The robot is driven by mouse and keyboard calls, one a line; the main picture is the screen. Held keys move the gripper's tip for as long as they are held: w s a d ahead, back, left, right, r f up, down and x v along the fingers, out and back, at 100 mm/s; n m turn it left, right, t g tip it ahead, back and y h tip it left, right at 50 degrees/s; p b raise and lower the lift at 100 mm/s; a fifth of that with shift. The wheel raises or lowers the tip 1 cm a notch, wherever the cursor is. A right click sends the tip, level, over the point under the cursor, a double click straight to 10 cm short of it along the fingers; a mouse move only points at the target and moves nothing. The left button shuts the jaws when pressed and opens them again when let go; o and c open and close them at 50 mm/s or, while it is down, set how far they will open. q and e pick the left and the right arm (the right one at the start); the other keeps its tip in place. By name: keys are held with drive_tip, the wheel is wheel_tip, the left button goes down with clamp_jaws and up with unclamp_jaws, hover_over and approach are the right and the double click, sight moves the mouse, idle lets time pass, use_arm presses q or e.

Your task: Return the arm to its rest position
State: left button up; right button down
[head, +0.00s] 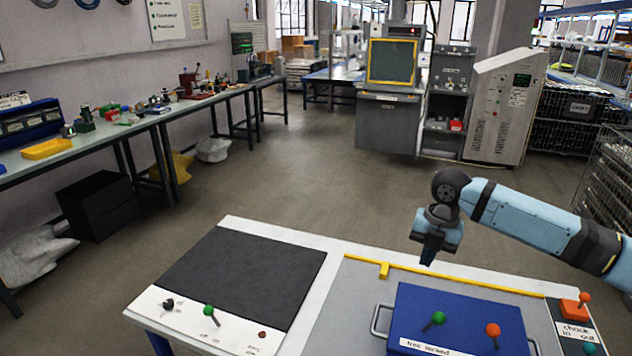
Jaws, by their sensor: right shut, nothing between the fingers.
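My right gripper (430,258) is shut and empty, pointing down above the back edge of the white table (240,228). Its blue arm comes in from the right edge. Below it and a little to the right is a blue box (460,306) with a green-knobbed lever (438,318), an orange-knobbed lever (493,330) and a metal handle at its left side. The gripper is apart from the box and levers. My left gripper is not in view.
A black panel (240,275) with a green-knobbed lever (208,310) fills the table's left. A yellow strip (450,275) runs behind the box. An orange block (573,309) sits at the right by a "check in out" label. The floor behind the table is clear.

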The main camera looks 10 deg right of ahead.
drive_tip(key=s+a+f+m+t+y+p, duration=0.3)
drive_tip(key=s+a+f+m, duration=0.25)
drive_tip(key=a+f, duration=0.35)
drive_tip(key=s+a+f+m+t+y+p, duration=0.2)
drive_tip(key=s+a+f+m+t, duration=0.15)
drive_tip(key=a+f+m, duration=0.55)
drive_tip(key=s+d+f+m+t+h+p, duration=0.1)
drive_tip(key=s+m+t+p, duration=0.1)
drive_tip(key=s+m, duration=0.3)
drive_tip(key=s+d+f+m+t+h+p, duration=0.1)
drive_tip(key=s+m, duration=0.5)
drive_tip(key=s, duration=0.7)
drive_tip(key=shift+t+h+p, duration=0.6)
drive_tip(key=shift+t, duration=0.15)
drive_tip(key=shift+s+d, duration=0.15)
drive_tip(key=shift+d, duration=0.05)
